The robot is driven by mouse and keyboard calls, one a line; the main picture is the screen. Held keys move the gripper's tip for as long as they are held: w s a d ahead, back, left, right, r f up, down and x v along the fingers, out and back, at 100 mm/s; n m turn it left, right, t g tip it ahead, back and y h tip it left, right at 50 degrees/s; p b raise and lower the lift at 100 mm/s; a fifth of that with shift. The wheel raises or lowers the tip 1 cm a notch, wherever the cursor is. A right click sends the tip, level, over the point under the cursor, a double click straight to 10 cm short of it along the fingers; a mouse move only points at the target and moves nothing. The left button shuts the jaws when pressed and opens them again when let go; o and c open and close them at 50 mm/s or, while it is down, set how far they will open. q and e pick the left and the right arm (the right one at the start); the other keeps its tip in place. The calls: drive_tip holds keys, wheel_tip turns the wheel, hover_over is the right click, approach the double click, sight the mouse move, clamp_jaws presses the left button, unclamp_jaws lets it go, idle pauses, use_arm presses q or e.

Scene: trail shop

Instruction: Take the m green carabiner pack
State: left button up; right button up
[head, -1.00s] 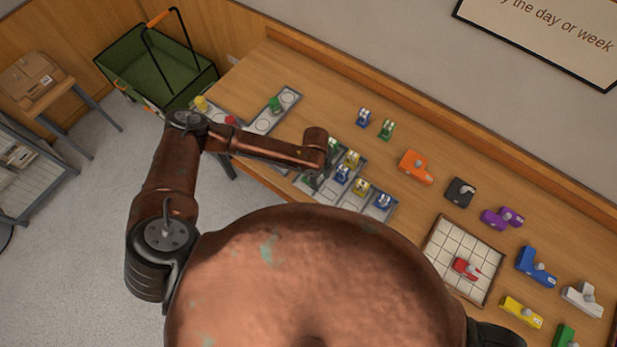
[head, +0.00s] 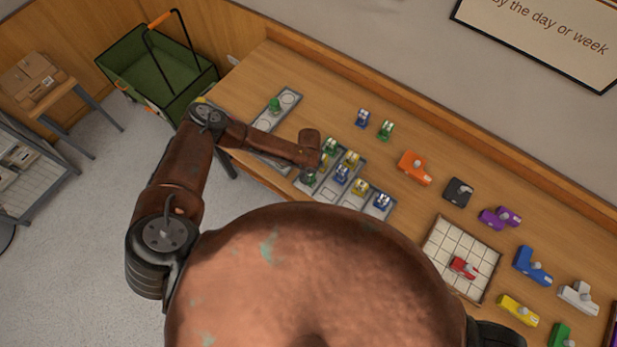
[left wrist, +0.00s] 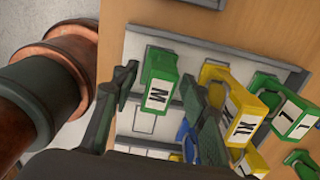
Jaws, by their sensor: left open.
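The green pack marked M (left wrist: 157,85) stands in a grey tray and shows between the two fingers of my left gripper (left wrist: 160,108) in the left wrist view. The fingers are apart, one on each side of it, and I cannot tell whether they touch it. In the head view a green pack (head: 311,179) at the tray's near-left end, beneath my left wrist, looks like the same one. Another green pack, marked L (left wrist: 292,118), stands to the right, beyond a yellow XL pack (left wrist: 232,103). My right gripper is out of view.
A blue pack (left wrist: 188,137) is partly hidden behind the right finger. Other blue and yellow packs fill nearby tray cells. A second tray (head: 290,97) holds a green piece. Loose coloured blocks and a white gridded tray (head: 436,240) lie right. A green cart (head: 150,65) stands left.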

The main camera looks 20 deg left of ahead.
use_arm(q)
drive_tip(key=shift+c, duration=0.7)
clamp_jaws()
